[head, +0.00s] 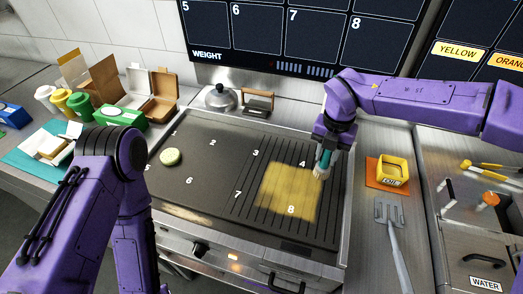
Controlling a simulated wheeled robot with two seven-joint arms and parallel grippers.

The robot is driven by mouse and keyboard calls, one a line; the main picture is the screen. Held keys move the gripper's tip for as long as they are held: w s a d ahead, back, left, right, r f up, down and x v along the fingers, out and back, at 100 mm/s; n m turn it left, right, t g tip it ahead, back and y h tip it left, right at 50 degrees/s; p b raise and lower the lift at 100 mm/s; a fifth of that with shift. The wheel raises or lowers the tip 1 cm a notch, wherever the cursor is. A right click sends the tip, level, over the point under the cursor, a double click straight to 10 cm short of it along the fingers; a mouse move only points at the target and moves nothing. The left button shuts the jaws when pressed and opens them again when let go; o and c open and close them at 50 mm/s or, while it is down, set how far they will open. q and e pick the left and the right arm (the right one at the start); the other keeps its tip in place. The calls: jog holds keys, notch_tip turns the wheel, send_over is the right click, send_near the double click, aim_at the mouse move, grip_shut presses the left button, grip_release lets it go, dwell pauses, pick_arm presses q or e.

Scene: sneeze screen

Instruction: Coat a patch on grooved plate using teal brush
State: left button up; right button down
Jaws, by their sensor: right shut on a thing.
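My right gripper (326,147) is shut on the teal brush (325,160), which points down with its pale bristles at or just above the plate near the number 4. I cannot tell whether the bristles touch. The grooved plate (243,217) is the right part of the dark griddle, with grooves running along it. A yellow coated patch (288,192) covers part of it, between the numbers 4 and 8, left of the brush. My left arm stands at the lower left; its gripper is not visible.
A pale round patty (170,157) lies on the smooth left part of the griddle. A yellow tub (392,170) sits on an orange mat (372,184) at the right, with a spatula (392,232) in front. A domed lid (220,97) and press (258,103) stand behind the griddle.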

jog(key=shift+r+p, duration=0.85)
jog(key=shift+r, duration=0.65)
